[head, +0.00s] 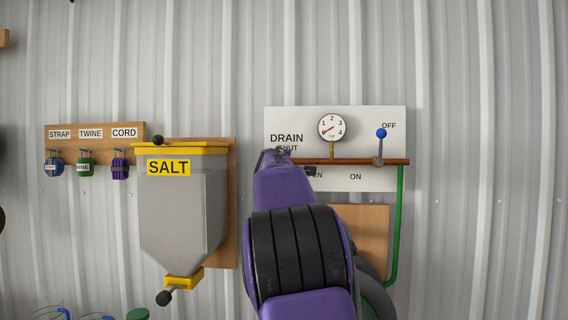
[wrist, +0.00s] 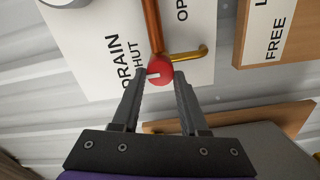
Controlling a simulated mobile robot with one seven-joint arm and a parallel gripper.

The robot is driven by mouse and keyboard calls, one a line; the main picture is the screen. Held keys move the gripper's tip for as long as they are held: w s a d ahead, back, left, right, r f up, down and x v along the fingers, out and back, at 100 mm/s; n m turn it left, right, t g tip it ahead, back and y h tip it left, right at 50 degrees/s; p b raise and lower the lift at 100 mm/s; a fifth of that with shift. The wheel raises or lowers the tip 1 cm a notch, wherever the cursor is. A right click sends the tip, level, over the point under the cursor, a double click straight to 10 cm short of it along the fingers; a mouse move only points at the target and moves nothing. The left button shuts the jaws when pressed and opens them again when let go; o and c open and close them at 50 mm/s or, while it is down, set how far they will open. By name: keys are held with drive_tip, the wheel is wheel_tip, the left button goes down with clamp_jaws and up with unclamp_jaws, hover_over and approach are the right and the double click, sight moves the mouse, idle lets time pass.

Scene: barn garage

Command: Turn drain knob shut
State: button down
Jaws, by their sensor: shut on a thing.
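The red drain knob (wrist: 160,69) sits at the end of the copper pipe (wrist: 152,25) on the white panel (wrist: 100,70). A short white mark shows on its left side in the wrist view, toward the partly covered SHUT lettering (wrist: 132,57). My gripper (wrist: 159,76) is shut on the knob, one finger on each side. In the head view my gripper (head: 273,157) and purple arm cover the knob, at the left end of the copper pipe (head: 370,161). They also cover part of the SHUT and OPEN lettering.
A pressure gauge (head: 332,127) stands above the pipe, and a blue-tipped lever (head: 381,134) is to its right. A brass spout (wrist: 190,54) is close by the knob. The salt hopper (head: 183,205) hangs just left of my arm. A green pipe (head: 399,215) runs down at right.

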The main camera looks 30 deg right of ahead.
idle(0.4)
drive_tip(key=shift+c, duration=2.2)
unclamp_jaws()
drive_tip(key=b+v, duration=0.8)
drive_tip(key=v, duration=0.9)
drive_tip(key=shift+s+a, duration=0.15)
